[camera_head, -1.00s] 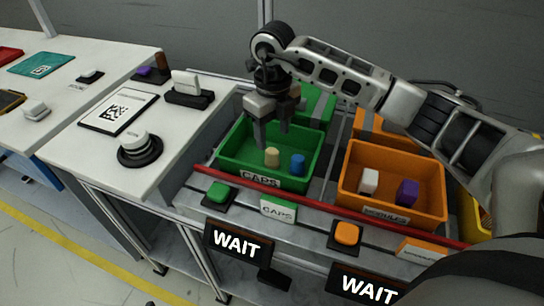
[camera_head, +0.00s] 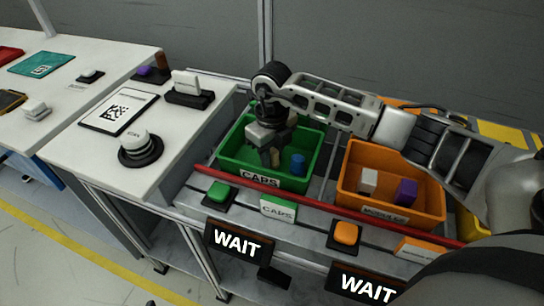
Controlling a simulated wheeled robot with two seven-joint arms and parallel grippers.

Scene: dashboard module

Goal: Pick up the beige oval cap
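The beige oval cap (camera_head: 275,159) stands in the green CAPS bin (camera_head: 228,152), partly hidden behind a finger of my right gripper. A blue cap (camera_head: 297,164) stands just to its right in the same bin. My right gripper (camera_head: 270,157) points down into the bin with its fingers at the beige cap. The fingers look apart, but the view does not show clearly whether they touch the cap. My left gripper is not in view.
An orange bin (camera_head: 394,205) to the right holds a white block (camera_head: 369,181) and a purple block (camera_head: 405,191). A red rail (camera_head: 335,211) runs along the front of both bins.

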